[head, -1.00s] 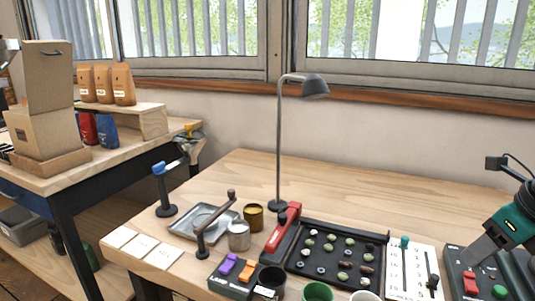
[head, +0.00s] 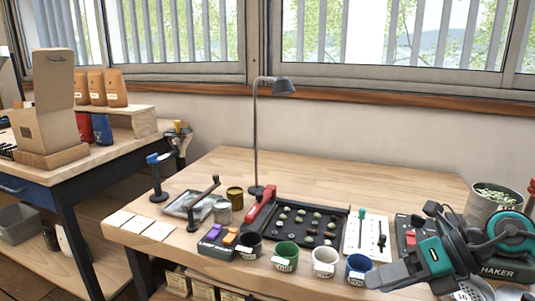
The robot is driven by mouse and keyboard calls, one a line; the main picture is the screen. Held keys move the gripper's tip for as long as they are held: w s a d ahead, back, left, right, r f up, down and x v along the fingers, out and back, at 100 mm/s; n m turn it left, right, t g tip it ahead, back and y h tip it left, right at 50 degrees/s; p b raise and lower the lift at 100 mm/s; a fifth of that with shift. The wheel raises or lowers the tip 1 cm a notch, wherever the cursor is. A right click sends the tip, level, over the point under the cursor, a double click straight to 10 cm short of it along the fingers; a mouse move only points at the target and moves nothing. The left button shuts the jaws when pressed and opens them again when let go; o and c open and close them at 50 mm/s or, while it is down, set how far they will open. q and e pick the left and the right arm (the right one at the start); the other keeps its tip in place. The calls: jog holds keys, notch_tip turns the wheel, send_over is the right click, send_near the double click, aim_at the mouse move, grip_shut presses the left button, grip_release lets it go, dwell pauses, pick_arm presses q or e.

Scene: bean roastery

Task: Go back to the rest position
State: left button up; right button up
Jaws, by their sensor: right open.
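My right gripper (head: 375,280), grey with a teal body, reaches in from the right over the front right of the table. Its jaws are open and I see nothing between them. Its tips are just beside the blue cup (head: 358,267) in the picture; I cannot tell whether they touch it. Part of my right arm covers the table's right side. My left gripper is not in view.
The wooden table (head: 390,180) holds a black tray of beans (head: 284,236), a red-handled tool (head: 262,205), a lamp (head: 256,140), a green cup (head: 286,257) and a white cup (head: 325,261). A container of beans (head: 492,203) stands right. The table's back is clear.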

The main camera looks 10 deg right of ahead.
jog(key=w+a+f+m+t+y, duration=0.15)
jog(key=a+m+t+y, duration=0.25)
jog(key=a+m+t, duration=0.65)
jog(key=s+f+m+g+h, duration=0.2)
jog(key=s+f+m+h, duration=0.3)
jog(key=f+m, duration=0.6)
jog(key=s+f+m+g+h, duration=0.2)
jog(key=s+f+m+h, duration=0.3)
jog(key=f+m, duration=0.6)
pick_arm(q)
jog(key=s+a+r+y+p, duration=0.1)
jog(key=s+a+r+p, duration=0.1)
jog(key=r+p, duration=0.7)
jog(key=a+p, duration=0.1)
jog(key=p, duration=0.3)
pick_arm(e)
notch_tip(320, 180, up, 10)
jog(key=s+d+m+h, duration=0.1)
jog(key=m, duration=0.1)
jog(key=shift+s+d+r+m, duration=0.2)
jog(key=shift+d+r+m, duration=0.05)
jog(key=shift+d+m, duration=0.15)
jog(key=shift+g, duration=0.25)
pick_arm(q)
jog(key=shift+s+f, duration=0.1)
